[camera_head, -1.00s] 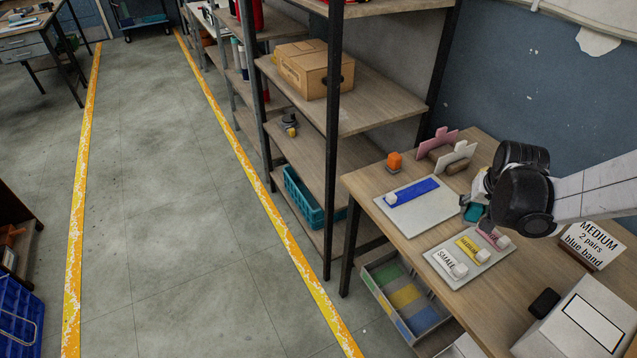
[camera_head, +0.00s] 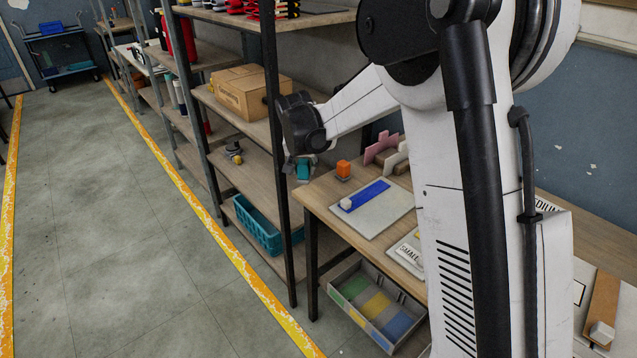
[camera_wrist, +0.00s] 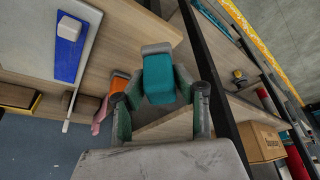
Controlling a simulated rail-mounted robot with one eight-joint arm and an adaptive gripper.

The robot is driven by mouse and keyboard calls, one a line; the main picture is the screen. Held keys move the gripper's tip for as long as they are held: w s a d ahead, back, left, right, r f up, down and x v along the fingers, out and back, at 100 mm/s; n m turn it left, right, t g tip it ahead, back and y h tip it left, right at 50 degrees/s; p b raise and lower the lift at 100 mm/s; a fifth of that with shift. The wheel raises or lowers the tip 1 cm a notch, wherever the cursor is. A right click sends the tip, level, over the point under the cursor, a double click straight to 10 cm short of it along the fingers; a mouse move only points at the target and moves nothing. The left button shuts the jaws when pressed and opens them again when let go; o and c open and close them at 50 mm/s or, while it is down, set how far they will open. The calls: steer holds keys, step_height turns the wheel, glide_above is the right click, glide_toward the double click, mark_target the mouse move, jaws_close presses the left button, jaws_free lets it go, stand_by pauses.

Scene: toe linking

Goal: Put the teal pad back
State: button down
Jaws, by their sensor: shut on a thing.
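The teal pad (camera_wrist: 158,78) is a small block with a pale grey top edge. My gripper (camera_wrist: 160,88) is shut on it, a finger on each side, in the wrist view. In the head view the teal pad (camera_head: 303,169) hangs under my gripper (camera_head: 299,160), in the air by the left end of the workbench and the shelf's right post. A teal basket (camera_head: 262,226) stands on the low shelf. The wrist view does not show what lies directly under the pad.
The workbench (camera_head: 325,190) carries an orange block (camera_head: 343,168), a board with a blue strip (camera_head: 375,208) and a pink upright piece (camera_head: 381,149). The shelving has dark posts and holds a cardboard box (camera_head: 238,91). A bin with coloured sections (camera_head: 372,305) sits under the bench. My arm hides the bench's right part.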

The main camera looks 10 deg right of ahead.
steer(key=w+d+f, duration=0.2)
steer(key=d, duration=0.1)
steer(key=w+d+f, duration=0.1)
steer(key=d+f, duration=0.1)
steer(key=shift+w+d+f, duration=0.1)
steer(key=shift+w+d, duration=0.1)
steer(key=shift+w, duration=0.2)
steer(key=shift+f, duration=1.9)
steer(key=shift+f, duration=0.1)
steer(key=c, duration=1.4)
jaws_free()
steer(key=shift+o, duration=0.2)
